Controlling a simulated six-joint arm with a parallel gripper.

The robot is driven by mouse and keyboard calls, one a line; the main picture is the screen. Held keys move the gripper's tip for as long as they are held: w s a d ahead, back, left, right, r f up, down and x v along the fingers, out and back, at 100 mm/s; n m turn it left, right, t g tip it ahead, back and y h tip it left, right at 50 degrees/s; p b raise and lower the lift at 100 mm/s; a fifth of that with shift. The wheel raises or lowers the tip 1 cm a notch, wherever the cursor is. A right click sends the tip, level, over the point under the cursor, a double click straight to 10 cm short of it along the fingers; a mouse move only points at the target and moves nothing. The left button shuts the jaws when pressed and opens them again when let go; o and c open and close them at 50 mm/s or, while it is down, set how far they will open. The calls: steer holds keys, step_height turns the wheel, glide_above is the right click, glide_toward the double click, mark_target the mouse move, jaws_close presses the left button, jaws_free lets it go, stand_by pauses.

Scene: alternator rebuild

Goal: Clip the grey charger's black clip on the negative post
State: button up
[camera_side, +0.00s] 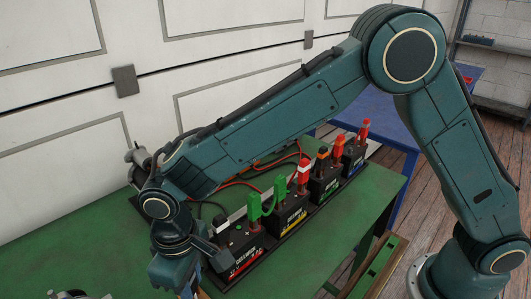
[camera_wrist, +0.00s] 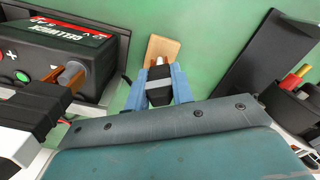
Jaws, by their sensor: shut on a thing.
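My gripper (camera_wrist: 159,82) points down over the green bench in the wrist view. Its two blue fingers are shut on a black clip (camera_wrist: 158,93), whose pale tip shows between them. In the side view the wrist end hangs beside the front of the nearest black battery (camera_side: 237,247), with the fingers mostly out of sight at the bottom edge. The battery also shows in the wrist view (camera_wrist: 48,50), left of the gripper and apart from it. A copper-coloured piece (camera_wrist: 70,76) with a black body stands at its near edge. The negative post and the grey charger are not clearly identifiable.
More batteries (camera_side: 291,212) stand in a row on a dark tray, with green, red and orange clips and cables above them. A tan block (camera_wrist: 164,48) lies beyond the fingertips. Dark equipment with red and yellow ends (camera_wrist: 297,77) is at right. Bare bench (camera_side: 330,232) lies right of the row.

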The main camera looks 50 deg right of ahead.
steer(key=shift+r, duration=1.9)
step_height(320, 180, up, 17)
glide_above(351, 148)
step_height(351, 148, down, 11)
steer(key=shift+f, duration=0.1)
stand_by(1.9)
steer(key=shift+f, duration=0.2)
